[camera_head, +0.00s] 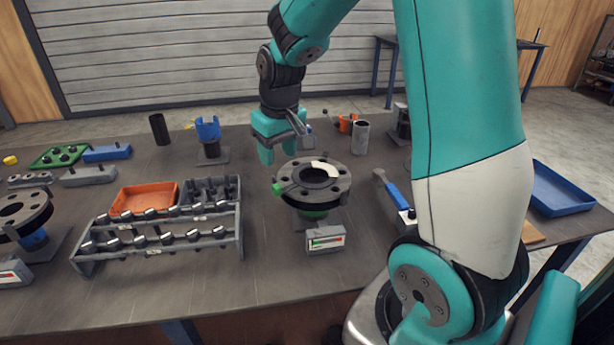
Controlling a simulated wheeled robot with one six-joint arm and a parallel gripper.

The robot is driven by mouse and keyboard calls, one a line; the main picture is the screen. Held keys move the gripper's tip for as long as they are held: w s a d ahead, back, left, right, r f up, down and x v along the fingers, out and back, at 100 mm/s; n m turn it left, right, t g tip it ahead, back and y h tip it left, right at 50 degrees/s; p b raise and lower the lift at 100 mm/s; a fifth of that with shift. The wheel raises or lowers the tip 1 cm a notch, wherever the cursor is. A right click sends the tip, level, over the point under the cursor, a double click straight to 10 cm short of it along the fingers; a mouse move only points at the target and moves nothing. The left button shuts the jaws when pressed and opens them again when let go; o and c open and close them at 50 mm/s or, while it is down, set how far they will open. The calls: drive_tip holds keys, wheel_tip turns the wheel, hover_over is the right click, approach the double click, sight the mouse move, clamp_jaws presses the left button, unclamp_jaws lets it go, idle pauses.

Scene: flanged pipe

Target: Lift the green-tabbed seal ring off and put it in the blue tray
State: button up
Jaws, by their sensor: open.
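A dark round flange (333,190) with bolt holes stands on a green-collared support near the table's middle. The green tab (277,189) of the seal ring sticks out at the flange's left edge. The ring itself is hard to tell from the dark flange top. A pale curved patch lies on the far side of the top, around the central hole. My teal gripper (279,155) is open and empty, pointing down behind and left of the flange, apart from the tab. The blue tray (561,190) is at the far right, partly hidden by my arm, and its visible part looks empty.
A small gauge box (326,239) stands in front of the flange. A blue-handled tool (392,190) lies to its right. A rack of sockets (160,235) and an orange tray (143,200) are at left. A second flange (20,208) stands at the far left. My arm fills the right.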

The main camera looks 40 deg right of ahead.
sight(277, 186)
drive_tip(key=f, duration=0.3)
drive_tip(key=w+f+p, duration=0.1)
drive_tip(key=f, duration=0.5)
drive_tip(key=shift+w+f+p, duration=0.2)
drive_tip(key=shift+f+p, duration=0.1)
drive_tip(key=shift+d, duration=0.1)
clamp_jaws()
